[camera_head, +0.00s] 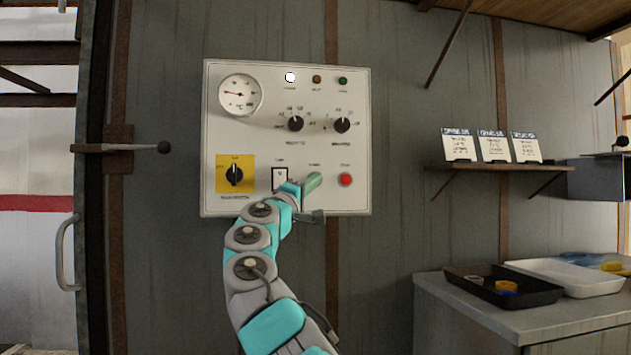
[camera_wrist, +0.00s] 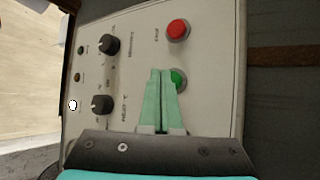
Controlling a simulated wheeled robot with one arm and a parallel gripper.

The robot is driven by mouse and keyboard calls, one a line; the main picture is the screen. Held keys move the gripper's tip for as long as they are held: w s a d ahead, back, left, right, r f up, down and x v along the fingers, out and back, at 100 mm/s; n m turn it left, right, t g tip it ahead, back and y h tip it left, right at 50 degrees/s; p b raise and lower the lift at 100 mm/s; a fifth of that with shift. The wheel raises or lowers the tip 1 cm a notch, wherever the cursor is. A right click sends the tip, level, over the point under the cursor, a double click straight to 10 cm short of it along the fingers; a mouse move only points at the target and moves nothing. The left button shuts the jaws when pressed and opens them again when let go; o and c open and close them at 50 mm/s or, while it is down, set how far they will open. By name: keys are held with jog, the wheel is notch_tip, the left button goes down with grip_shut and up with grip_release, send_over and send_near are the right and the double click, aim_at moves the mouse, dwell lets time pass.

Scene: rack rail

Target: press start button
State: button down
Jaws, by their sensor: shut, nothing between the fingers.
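The control panel (camera_head: 260,148) is a white box on the grey wall. The green start button (camera_wrist: 179,77) shows beside my gripper's fingertips in the wrist view; in the head view my gripper hides it. My gripper (camera_head: 313,178) has green fingers, shut and empty, held in front of the panel. It also shows in the wrist view (camera_wrist: 160,72), with its fingertips over or at the green button's edge; I cannot tell whether they touch it. The red stop button (camera_head: 345,180) is to the right of my gripper, and also shows in the wrist view (camera_wrist: 177,29).
The panel also carries a gauge (camera_head: 240,95), a yellow-backed rotary switch (camera_head: 234,174), two black knobs (camera_head: 296,124) and a lit white lamp (camera_head: 290,77). A shelf (camera_head: 470,166) with cards and a counter (camera_head: 520,325) with trays (camera_head: 480,285) stand at the right.

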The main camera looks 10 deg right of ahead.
jog(key=shift+w, duration=0.1)
jog(key=shift+w, duration=0.35)
jog(key=shift+w, duration=0.45)
dwell(0.9)
jog(key=shift+s, duration=0.1)
jog(key=shift+s+b, duration=0.75)
jog(key=shift+b, duration=0.3)
